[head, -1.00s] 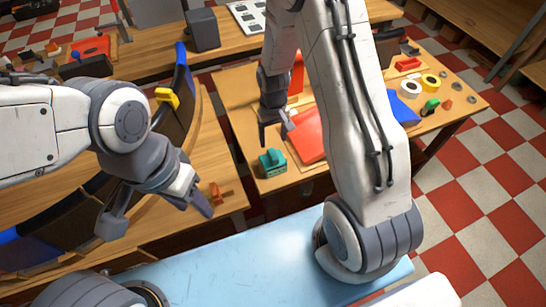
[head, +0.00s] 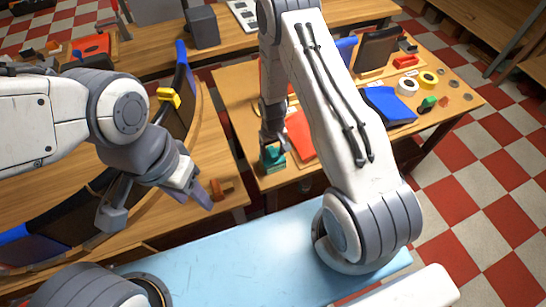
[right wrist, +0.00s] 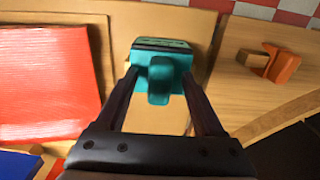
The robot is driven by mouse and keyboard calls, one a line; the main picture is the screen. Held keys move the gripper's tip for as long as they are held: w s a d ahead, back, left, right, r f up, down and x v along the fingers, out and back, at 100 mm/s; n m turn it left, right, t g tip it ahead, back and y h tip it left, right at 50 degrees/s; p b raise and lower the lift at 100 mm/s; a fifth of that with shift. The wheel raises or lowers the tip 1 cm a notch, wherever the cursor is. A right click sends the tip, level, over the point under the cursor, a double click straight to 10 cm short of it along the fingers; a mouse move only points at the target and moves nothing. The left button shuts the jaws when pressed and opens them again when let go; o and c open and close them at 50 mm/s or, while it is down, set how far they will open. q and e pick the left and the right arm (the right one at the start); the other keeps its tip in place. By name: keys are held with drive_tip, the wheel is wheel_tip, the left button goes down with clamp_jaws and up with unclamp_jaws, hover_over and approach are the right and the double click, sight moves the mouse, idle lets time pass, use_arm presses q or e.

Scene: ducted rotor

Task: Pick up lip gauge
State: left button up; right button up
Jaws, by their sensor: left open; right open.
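A teal block with a raised tab, probably the lip gauge (head: 272,158), stands near the front left edge of the middle table. It also shows in the right wrist view (right wrist: 160,78), on a tan board. My right gripper (right wrist: 159,82) is open, with one finger on each side of the block's tab. I cannot tell whether the fingers touch it. In the head view my right gripper (head: 273,143) is right at the block and partly covers it. My left gripper (head: 156,208) is open and empty above the left table.
A red sheet-like piece (right wrist: 50,85) lies left of the block in the right wrist view. An orange clip-like part (right wrist: 278,62) lies to the right on the left table. A blue piece (head: 389,105) and tape rolls (head: 407,86) lie further right.

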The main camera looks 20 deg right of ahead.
clamp_jaws()
drive_tip(key=shift+r, duration=0.1)
drive_tip(key=shift+r, duration=0.45)
drive_tip(key=r+b, duration=0.2)
drive_tip(key=r, duration=0.1)
drive_tip(key=shift+s+d+r, duration=0.15)
drive_tip(key=shift+s+d, duration=0.05)
drive_tip(key=s+d+r+p, duration=0.2)
drive_tip(key=s+d+r, duration=0.4)
drive_tip(key=s+r, duration=0.3)
wheel_tip(320, 180, up, 3)
drive_tip(key=shift+f, duration=0.1)
drive_tip(key=shift+s+f, duration=0.1)
